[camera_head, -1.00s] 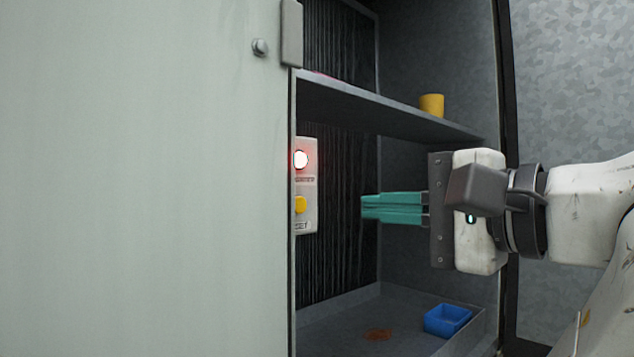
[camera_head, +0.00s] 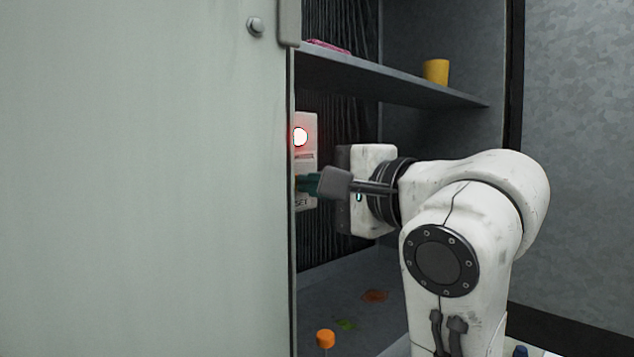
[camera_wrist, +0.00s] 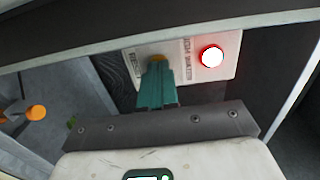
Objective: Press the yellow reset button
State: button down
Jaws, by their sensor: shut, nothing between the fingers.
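The pale control panel (camera_head: 307,160) is fixed to the inside back of the cabinet, beside the edge of the large pale door. Its round red-rimmed lamp (camera_head: 300,136) glows at the top. The yellow reset button is largely hidden behind my fingertips, with a trace of it at the tips in the wrist view (camera_wrist: 157,59). My gripper (camera_head: 301,183) is shut and empty. Its teal fingers reach the lower part of the panel, over the button's place. I cannot tell how far the button is pushed in. The lamp also shows in the wrist view (camera_wrist: 211,57).
The pale door (camera_head: 140,180) fills the left. A shelf (camera_head: 400,82) above my gripper holds a yellow cup (camera_head: 436,71) and a pink item (camera_head: 328,46). Below are an orange-topped object (camera_head: 325,338) and stains on the cabinet floor.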

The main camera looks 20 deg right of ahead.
jog(key=shift+w+a+r+p, duration=0.1)
jog(key=shift+w+a+p, duration=0.15)
jog(key=shift+w+p, duration=0.5)
jog(key=shift+s, duration=0.15)
